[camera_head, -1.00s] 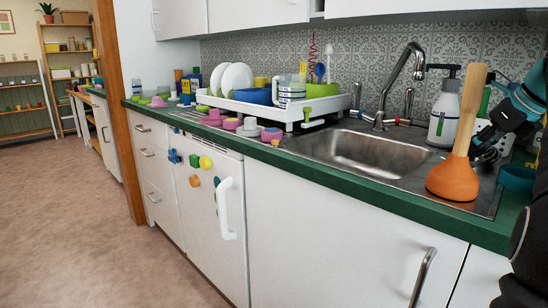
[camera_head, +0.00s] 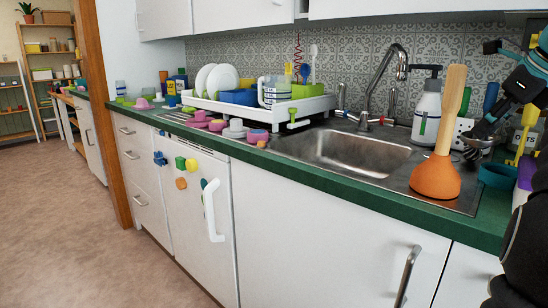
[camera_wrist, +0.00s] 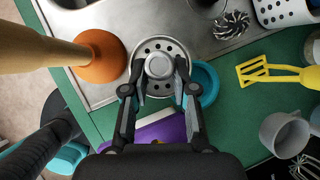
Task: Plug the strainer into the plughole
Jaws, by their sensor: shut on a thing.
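In the wrist view, the strainer (camera_wrist: 160,38) is a round metal disc with holes and a raised centre knob. My gripper (camera_wrist: 160,70) is shut on the knob, with one finger on each side. In the head view, my gripper (camera_head: 474,150) is at the right, beside the plunger and over the right end of the steel sink unit; the strainer is too small to make out well there. The sink basin (camera_head: 355,150) lies left of my gripper. The plughole cannot be seen in either view.
An orange plunger (camera_head: 436,178) with a tall wooden handle stands between my gripper and the basin. A teal bowl (camera_wrist: 207,84) is close beside the strainer. A yellow spatula (camera_wrist: 265,72) and grey mug (camera_wrist: 285,132) lie right. The tap (camera_head: 385,85) rises behind the basin.

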